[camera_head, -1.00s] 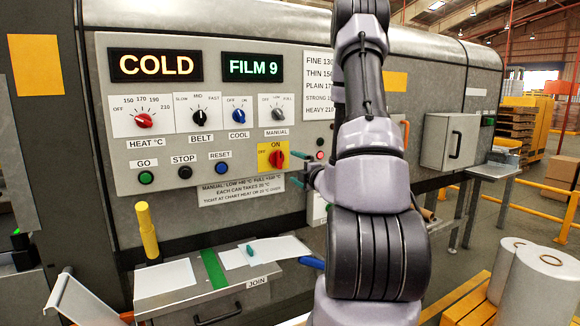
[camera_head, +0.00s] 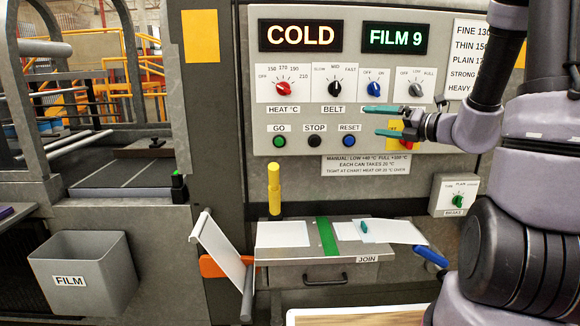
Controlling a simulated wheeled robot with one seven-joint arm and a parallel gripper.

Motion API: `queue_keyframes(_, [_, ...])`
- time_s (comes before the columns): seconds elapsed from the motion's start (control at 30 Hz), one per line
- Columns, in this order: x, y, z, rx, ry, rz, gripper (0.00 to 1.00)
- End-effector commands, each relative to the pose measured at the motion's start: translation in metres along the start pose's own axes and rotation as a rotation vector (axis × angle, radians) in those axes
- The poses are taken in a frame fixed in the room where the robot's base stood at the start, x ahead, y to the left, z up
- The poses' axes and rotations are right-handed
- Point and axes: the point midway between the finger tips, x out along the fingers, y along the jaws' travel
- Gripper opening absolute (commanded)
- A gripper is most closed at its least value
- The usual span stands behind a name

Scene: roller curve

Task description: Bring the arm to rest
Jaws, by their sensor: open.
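My gripper (camera_head: 372,121) is at the right of the head view, in front of the grey control panel (camera_head: 258,90). Its two teal fingers point left and are spread apart, with nothing between them. They lie in the picture between the knob row and the buttons. My arm comes in from the right edge and bends in front of the panel. The fingers partly hide the red and yellow switch (camera_head: 396,138). I cannot tell whether the gripper touches the panel.
A metal JOIN drawer table (camera_head: 300,273) with white sheets and a green strip stands below the panel. A yellow handle (camera_head: 274,188) rises behind it. A grey FILM bin (camera_head: 85,275) hangs at left. A BRAKE box (camera_head: 453,196) sits beside my arm.

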Motion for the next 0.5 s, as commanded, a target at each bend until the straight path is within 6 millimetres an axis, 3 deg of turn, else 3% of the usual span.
queue_keyframes(0.03, [0.002,0.034,-0.018,-0.176,0.113,0.046,1.00])
queue_keyframes(0.1, [-0.002,0.068,-0.047,-0.422,0.269,0.105,1.00])
queue_keyframes(0.2, [-0.020,0.102,-0.084,-0.790,0.470,0.191,1.00])
queue_keyframes(0.33, [-0.055,0.125,-0.117,-1.290,0.702,0.304,1.00])
queue_keyframes(0.5, [-0.106,0.132,-0.122,-1.956,0.967,0.431,1.00])
